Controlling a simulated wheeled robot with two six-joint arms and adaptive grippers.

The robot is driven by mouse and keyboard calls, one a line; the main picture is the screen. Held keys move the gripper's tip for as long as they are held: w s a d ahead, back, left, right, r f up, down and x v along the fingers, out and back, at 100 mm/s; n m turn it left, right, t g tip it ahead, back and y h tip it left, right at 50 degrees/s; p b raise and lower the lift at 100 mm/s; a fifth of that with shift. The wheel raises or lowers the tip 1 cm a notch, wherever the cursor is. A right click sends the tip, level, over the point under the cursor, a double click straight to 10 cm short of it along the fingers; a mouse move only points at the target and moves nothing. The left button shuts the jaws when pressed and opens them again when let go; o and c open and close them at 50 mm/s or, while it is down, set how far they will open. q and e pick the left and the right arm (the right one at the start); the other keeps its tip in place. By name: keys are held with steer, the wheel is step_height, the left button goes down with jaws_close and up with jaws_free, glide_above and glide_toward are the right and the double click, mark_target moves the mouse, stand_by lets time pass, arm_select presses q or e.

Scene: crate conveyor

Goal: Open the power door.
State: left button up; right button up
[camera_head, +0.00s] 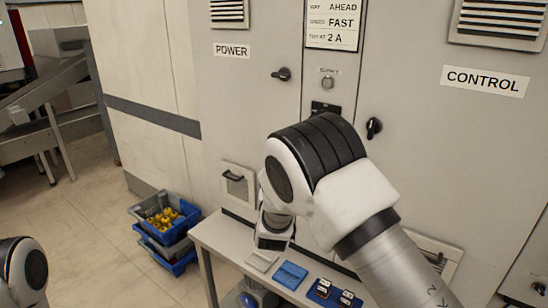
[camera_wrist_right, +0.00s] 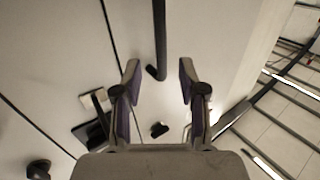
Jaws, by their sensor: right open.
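The grey power door (camera_head: 240,120) carries a POWER label (camera_head: 232,50) and looks closed. Its small dark handle (camera_head: 282,73) is uncovered in the head view, above and left of my right arm's bend. My right gripper (camera_wrist_right: 158,78) is open and empty in the right wrist view, with a finger at each side. A dark handle, apparently the same one, shows there (camera_wrist_right: 158,130) between the fingers near the palm, not touched. In the head view my right arm hides its own fingers. My left arm shows only at the lower left; its gripper is out of view.
The control door (camera_head: 450,130) with its dark handle (camera_head: 374,127) is to the right. A narrow table (camera_head: 215,240) with small items stands before the cabinet. Stacked crates (camera_head: 150,235) with yellow parts sit on the floor left of it.

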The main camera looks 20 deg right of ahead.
steer(key=p+x, duration=0.2)
steer(key=x, duration=0.5)
steer(key=shift+w+f, duration=0.1)
steer(key=shift+w, duration=0.05)
steer(key=shift+w+d+f, duration=0.1)
steer(key=shift+w+d, duration=0.1)
steer(key=shift+w, duration=0.1)
steer(key=shift+a, duration=0.1)
steer(key=shift+c, duration=0.6)
jaws_close()
